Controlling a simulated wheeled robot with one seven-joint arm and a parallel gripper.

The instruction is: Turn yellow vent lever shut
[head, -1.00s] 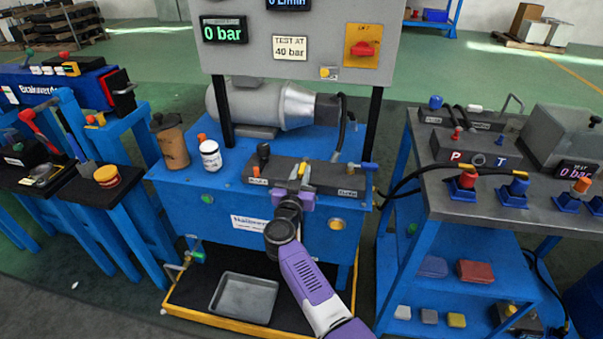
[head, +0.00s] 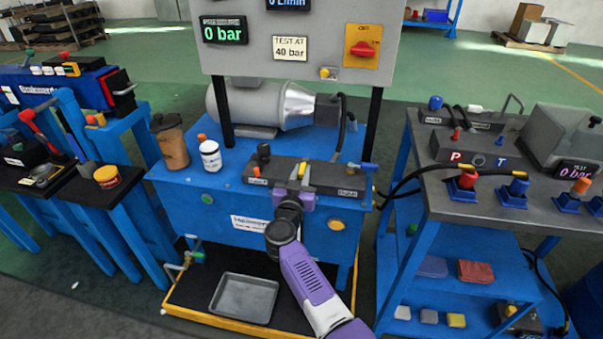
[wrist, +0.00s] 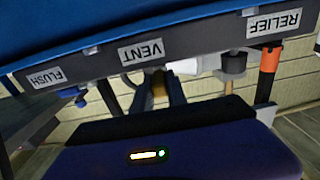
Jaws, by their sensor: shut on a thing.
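The grey valve block (head: 335,178) sits on the blue bench in the head view. Its VENT label (wrist: 141,52) shows upside down in the wrist view, between the FLUSH and RELIEF labels. My gripper (head: 293,195) is at the front of the block. In the wrist view my gripper (wrist: 160,92) has its two dark fingers closed around a small yellowish piece, the yellow vent lever (wrist: 159,84), just by the VENT label. The fingers hide most of the lever, so its exact angle is hard to tell. In the head view a small pale yellow tip (head: 302,170) shows above my gripper.
A blue-handled valve (head: 363,166) is at the block's right end and a black knob (head: 263,151) at its left. A white jar (head: 210,155) stands on the bench left. A grey tray (head: 243,298) lies below. The wrist view shows an orange handle (wrist: 268,70) close by.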

